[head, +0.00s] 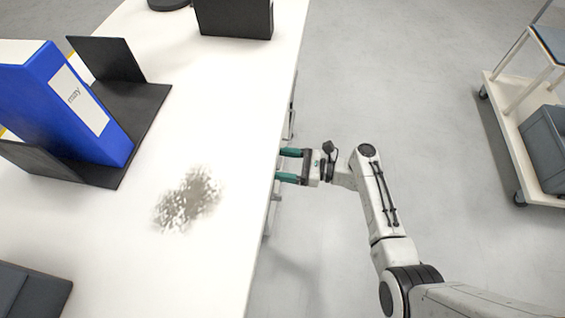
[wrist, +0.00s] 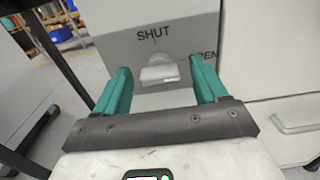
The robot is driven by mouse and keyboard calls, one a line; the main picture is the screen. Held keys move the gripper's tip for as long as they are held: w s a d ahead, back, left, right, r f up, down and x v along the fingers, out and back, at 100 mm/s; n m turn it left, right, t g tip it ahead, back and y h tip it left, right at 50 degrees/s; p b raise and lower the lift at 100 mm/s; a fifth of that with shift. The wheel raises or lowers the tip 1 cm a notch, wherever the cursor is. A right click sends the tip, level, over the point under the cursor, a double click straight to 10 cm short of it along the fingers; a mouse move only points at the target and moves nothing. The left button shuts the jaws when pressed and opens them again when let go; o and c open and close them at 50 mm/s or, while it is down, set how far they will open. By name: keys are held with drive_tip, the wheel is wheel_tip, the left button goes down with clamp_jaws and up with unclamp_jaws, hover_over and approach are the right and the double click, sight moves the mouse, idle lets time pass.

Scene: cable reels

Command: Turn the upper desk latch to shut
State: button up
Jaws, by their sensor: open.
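The desk latch (wrist: 158,74) is a small pale grey handle on a grey front panel in the wrist view. The word SHUT is printed above it, and OPEN, partly covered by a finger, is to its right. Which word the latch points at is hard to tell. My gripper (wrist: 161,82) is open, with its green fingers on either side of the latch and no clear contact. In the head view my gripper (head: 279,164) is at the desk's right edge, fingertips towards the desk. The latch is hidden there under the desk top.
The white desk top (head: 225,120) carries a blue binder (head: 70,105) in a black holder and a dark speckled patch (head: 188,200). A drawer handle (wrist: 295,125) is right of my gripper. A trolley (head: 530,110) stands far right. The floor between is clear.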

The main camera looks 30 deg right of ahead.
drive_tip(key=c, duration=1.1)
drive_tip(key=shift+o, duration=0.2)
drive_tip(key=shift+n, duration=0.3)
drive_tip(key=shift+f+n+b, duration=0.1)
drive_tip(key=shift+n+b, duration=2.95)
drive_tip(key=shift+n, duration=5.55)
drive_tip(key=shift+s, duration=0.1)
